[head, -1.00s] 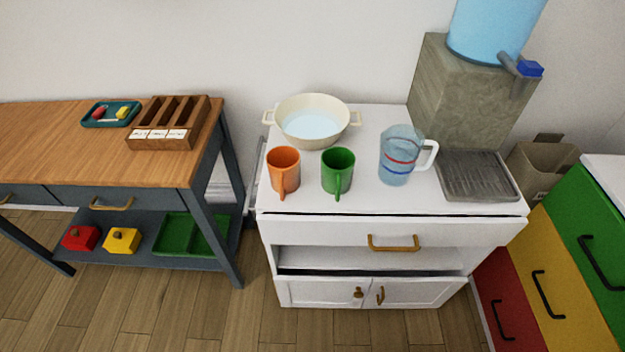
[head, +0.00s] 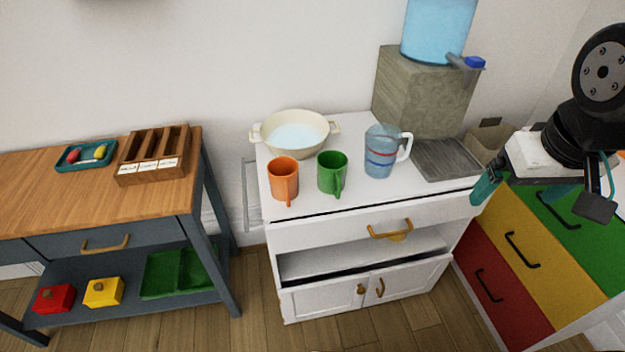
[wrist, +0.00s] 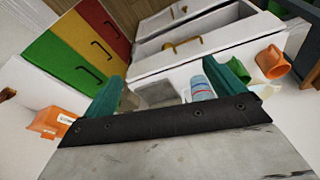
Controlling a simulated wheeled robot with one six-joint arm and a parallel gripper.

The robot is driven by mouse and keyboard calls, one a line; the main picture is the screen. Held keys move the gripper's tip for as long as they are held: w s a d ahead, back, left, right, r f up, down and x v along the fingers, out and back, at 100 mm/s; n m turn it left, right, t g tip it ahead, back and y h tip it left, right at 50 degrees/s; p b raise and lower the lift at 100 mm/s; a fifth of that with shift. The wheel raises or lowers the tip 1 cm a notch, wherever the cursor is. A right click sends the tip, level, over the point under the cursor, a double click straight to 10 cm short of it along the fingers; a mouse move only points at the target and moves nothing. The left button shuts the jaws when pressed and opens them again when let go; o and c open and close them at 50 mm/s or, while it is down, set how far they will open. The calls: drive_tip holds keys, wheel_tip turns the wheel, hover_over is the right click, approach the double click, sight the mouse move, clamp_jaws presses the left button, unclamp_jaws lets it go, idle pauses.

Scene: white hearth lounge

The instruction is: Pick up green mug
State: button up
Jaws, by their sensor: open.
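The green mug (head: 332,174) stands upright on the white cabinet top (head: 330,199), its handle toward the front. It also shows in the wrist view (wrist: 238,69), at the right, partly hidden by one finger. An orange mug (head: 283,180) stands just left of it in the head view. My gripper (head: 523,190) is open and empty at the right, over the coloured drawers and well away from the green mug. In the wrist view its two teal fingers (wrist: 163,80) are spread apart with nothing gripped between them.
A clear measuring jug (head: 379,156) stands right of the green mug, with a cream basin (head: 294,133) behind. A drip tray (head: 445,160) and water dispenser (head: 425,95) fill the cabinet's right end. Coloured drawers (head: 530,240) stand right; a wooden-topped table (head: 70,195) stands left.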

drive_tip(key=w+a+f+n+t, duration=0.1)
drive_tip(key=w+a+f+t, duration=0.15)
drive_tip(key=w, duration=0.45)
drive_tip(key=w+a+f+n+t, duration=0.1)
drive_tip(key=w+f, duration=0.3)
drive_tip(key=w, duration=0.3)
drive_tip(key=n+t+y, duration=0.4)
drive_tip(key=n+y, duration=0.1)
drive_tip(key=y, duration=0.4)
approach(325, 158)
drive_tip(key=x, duration=0.6)
drive_tip(key=shift+s+f, duration=0.1)
drive_tip(key=shift+s, duration=0.05)
drive_tip(key=c, duration=1.6)
